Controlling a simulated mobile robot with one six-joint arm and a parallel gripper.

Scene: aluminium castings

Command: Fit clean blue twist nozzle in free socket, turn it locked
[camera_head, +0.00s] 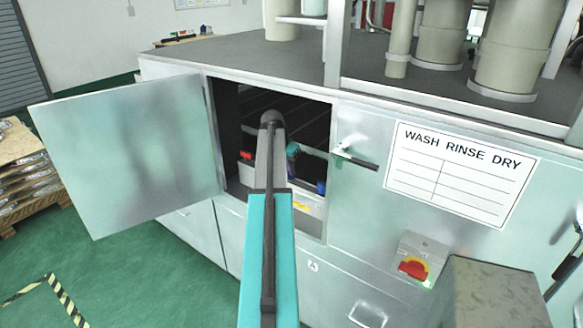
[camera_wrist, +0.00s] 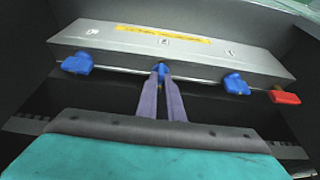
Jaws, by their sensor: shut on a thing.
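In the wrist view, my gripper (camera_wrist: 162,78) is shut on a blue nozzle (camera_wrist: 161,67) at the middle of a grey metal bar (camera_wrist: 130,41). The held nozzle is at the bar's lower edge, and its seat is hidden, so I cannot tell whether it is locked. Another blue nozzle (camera_wrist: 76,63) sits on the bar to the left and one (camera_wrist: 236,84) to the right. A red nozzle-like piece (camera_wrist: 285,97) is at the far right. In the head view, my arm reaches into the open cabinet and hides my gripper.
The cabinet door (camera_head: 130,150) stands open to the left. The opening's frame (camera_head: 330,170) is close around my arm. A sign (camera_head: 460,172) and a red rotary switch (camera_head: 413,268) are on the front to the right. The bar carries a yellow strip (camera_wrist: 160,33).

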